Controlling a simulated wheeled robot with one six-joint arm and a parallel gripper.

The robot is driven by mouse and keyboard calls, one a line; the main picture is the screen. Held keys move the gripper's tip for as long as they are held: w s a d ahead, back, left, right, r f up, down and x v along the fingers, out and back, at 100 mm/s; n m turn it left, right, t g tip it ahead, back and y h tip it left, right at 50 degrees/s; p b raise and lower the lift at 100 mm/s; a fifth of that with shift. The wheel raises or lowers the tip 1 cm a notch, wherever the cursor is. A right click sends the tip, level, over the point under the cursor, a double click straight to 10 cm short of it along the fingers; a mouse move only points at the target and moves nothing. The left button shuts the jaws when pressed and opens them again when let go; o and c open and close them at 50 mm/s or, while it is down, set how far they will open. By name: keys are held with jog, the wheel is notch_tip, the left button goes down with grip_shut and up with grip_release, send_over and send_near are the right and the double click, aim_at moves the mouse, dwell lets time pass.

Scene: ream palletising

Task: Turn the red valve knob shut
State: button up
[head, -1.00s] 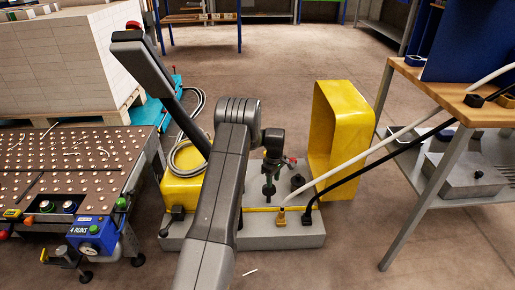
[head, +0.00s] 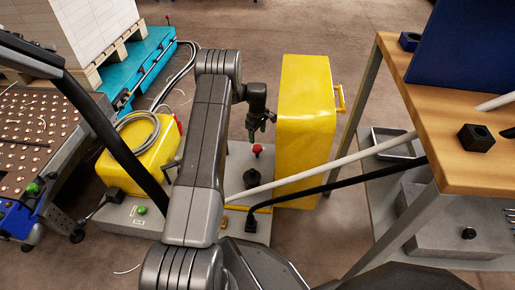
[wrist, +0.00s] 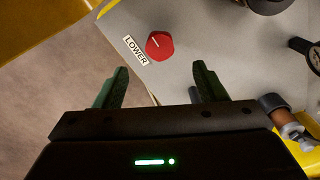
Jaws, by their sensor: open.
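The red knob (head: 257,149) stands on a grey base unit (head: 236,163). In the wrist view the red knob (wrist: 159,45) is round with a light mark on it, and a white label reading "LOWER" lies beside it. My gripper (head: 262,133) is just above the knob in the head view. In the wrist view my gripper's two greenish fingers (wrist: 160,78) are spread wide with nothing between them. The knob appears just beyond the fingertips, roughly centred between them, and apart from both.
A tall yellow housing (head: 303,125) stands close right of my gripper. White (head: 330,160) and black hoses run from the base unit toward a wooden-topped bench (head: 450,130). A yellow box (head: 140,160) with a coiled hose stands left. A black knob (head: 251,178) is in front of the red one.

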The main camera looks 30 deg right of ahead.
aim_at(258, 147)
notch_tip(258, 147, down, 8)
jog(key=b, duration=0.2)
jog(key=shift+f+b, duration=0.25)
jog(key=shift+b, duration=0.05)
jog(key=c, duration=1)
